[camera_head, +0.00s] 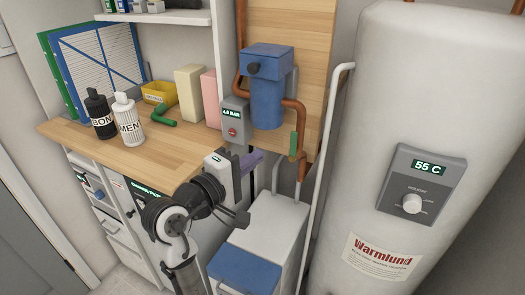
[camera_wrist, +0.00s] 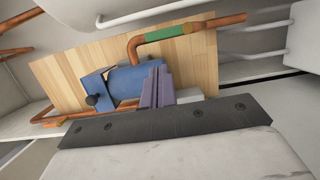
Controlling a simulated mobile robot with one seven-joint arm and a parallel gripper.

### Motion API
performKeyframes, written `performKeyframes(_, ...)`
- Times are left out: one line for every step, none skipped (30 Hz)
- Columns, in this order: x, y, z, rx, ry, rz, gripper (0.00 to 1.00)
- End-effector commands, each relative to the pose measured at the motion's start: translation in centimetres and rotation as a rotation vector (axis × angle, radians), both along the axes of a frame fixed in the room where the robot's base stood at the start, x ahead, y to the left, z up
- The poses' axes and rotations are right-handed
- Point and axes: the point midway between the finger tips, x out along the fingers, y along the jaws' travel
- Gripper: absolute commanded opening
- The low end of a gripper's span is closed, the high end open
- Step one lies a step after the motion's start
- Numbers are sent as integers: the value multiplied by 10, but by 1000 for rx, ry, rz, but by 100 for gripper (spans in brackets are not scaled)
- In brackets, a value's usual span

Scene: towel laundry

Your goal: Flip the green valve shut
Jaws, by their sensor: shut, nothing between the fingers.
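The green valve handle (camera_head: 294,144) is on the copper pipe to the lower right of the blue pump unit (camera_head: 267,88). It lies along the pipe. In the wrist view the green handle (camera_wrist: 166,35) is at the top, also in line with its pipe, above the blue unit (camera_wrist: 135,80). My gripper (camera_head: 252,160) has purple fingers, shut and empty, below the blue unit and left of the valve. In the wrist view the fingers (camera_wrist: 157,90) point up toward the unit, apart from the green handle.
A grey pressure box (camera_head: 234,122) reading 4.0 BAR is left of the unit. A white tank (camera_head: 440,90) and a white pipe (camera_head: 324,140) stand to the right. A wooden counter (camera_head: 175,150) with bottles is left. A white cabinet (camera_head: 268,225) is below.

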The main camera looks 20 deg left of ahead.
Motion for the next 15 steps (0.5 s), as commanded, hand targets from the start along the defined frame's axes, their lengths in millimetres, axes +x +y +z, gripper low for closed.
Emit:
performKeyframes(8,-3,1,1,2,-3,0)
performKeyframes(13,-5,1,1,2,-4,0)
performKeyframes(20,-6,2,0,2,-3,0)
performKeyframes(26,-8,2,-1,2,-4,0)
performKeyframes(31,-10,2,-1,1,-3,0)
performKeyframes(38,-12,2,0,2,-4,0)
performKeyframes(44,-13,2,0,2,-4,0)
performKeyframes(49,-14,2,0,2,-2,0)
performKeyframes(55,-17,2,0,2,-3,0)
performKeyframes(60,-18,2,0,1,-2,0)
performKeyframes(64,-19,2,1,2,-1,0)
performKeyframes(69,-20,1,1,2,-1,0)
performKeyframes(72,-21,2,0,1,-1,0)
performKeyframes(75,-22,2,1,1,-1,0)
performKeyframes(78,-23,1,1,1,-1,0)
